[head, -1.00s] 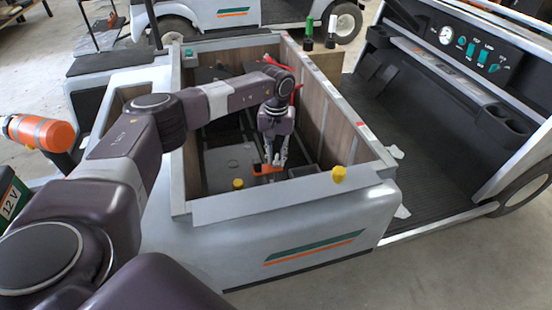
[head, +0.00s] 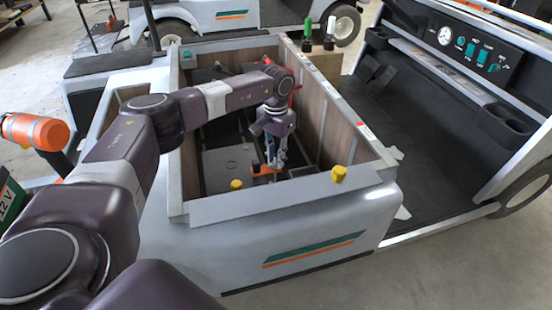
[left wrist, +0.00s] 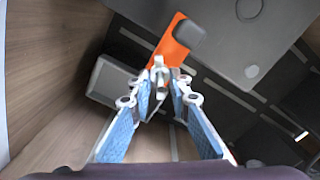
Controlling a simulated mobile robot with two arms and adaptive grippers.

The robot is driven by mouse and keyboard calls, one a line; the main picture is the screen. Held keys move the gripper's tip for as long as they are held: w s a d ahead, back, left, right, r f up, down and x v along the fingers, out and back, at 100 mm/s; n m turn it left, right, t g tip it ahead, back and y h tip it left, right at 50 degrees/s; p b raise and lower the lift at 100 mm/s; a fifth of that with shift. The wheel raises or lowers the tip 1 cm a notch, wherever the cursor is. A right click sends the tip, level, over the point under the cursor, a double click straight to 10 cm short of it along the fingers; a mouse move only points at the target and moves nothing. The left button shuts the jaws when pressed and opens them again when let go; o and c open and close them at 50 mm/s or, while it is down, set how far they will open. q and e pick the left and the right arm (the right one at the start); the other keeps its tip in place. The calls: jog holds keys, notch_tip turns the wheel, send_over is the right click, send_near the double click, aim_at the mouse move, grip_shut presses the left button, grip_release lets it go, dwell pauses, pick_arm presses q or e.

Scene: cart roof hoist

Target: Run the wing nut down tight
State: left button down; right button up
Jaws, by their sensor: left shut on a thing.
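My left gripper (head: 275,163) reaches down into the open box compartment of the cart (head: 290,207), its fingers pointing at the floor of the box. In the left wrist view my left gripper (left wrist: 161,98) has its two blue-padded fingers closed in on a small pale metal piece, which looks like the wing nut (left wrist: 160,68). The fingertips hide part of it. An orange bracket (left wrist: 169,47) with a dark grey end lies right beside it; the same orange part (head: 264,171) shows under the fingers in the head view. My right gripper is not in view.
Wood-lined walls (head: 311,108) enclose the arm on the sides. A green-topped bottle (head: 307,34) stands at the back right.

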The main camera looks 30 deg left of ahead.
pick_arm(q)
jog(key=shift+w+a+r, duration=0.15)
jog(key=shift+r, duration=0.15)
jog(key=c, duration=1.8)
grip_release()
jog(key=shift+f, duration=0.1)
notch_tip(320, 180, up, 12)
